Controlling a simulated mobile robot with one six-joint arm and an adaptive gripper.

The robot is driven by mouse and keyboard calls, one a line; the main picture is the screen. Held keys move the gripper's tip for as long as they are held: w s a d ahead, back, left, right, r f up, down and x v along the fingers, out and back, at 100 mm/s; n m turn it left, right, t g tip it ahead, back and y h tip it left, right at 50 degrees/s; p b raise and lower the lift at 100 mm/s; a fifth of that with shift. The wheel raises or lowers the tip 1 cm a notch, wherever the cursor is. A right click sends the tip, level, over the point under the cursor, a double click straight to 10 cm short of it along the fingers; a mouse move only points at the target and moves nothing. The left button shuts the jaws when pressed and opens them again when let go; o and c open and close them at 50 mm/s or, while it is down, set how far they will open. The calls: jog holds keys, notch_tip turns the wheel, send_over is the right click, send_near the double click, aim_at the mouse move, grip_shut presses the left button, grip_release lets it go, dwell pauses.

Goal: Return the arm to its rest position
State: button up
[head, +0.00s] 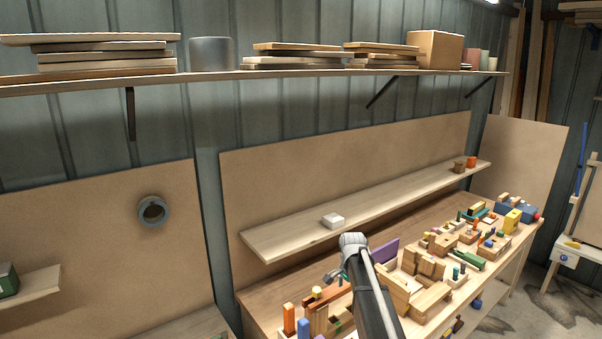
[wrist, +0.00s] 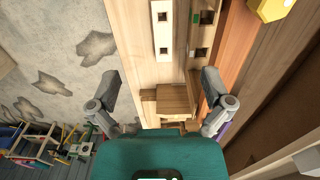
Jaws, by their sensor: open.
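My arm (head: 372,290) reaches up from the bottom edge of the head view, over the workbench with wooden toys. My gripper (head: 335,277) shows small and partly hidden beside the arm's bend, above the bench. In the wrist view my gripper (wrist: 160,92) has its two fingers spread wide apart, with nothing held between them. Wooden blocks (wrist: 172,98) show beyond the fingers, apart from them as far as I can tell.
The bench (head: 265,297) holds many wooden toys, with a purple board (head: 386,250) near the arm. A wall shelf (head: 290,230) behind carries a white block (head: 333,221). A higher shelf (head: 215,78) holds stacked boards. Stained floor (wrist: 60,60) lies left in the wrist view.

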jog(key=s+f+n+b, duration=0.5)
jog(key=s+f+b, duration=0.2)
jog(key=s, duration=0.7)
jog(key=s+d+f+n+b, duration=0.1)
jog(key=s+f+n+b, duration=0.4)
jog(key=s, duration=0.9)
notch_tip(320, 180, down, 2)
jog(key=shift+s+d+f+n+b, duration=0.2)
jog(key=shift+s+d+n+b, duration=0.15)
jog(key=shift+b, duration=0.85)
jog(key=shift+w, duration=0.1)
jog(key=shift+c, duration=0.3)
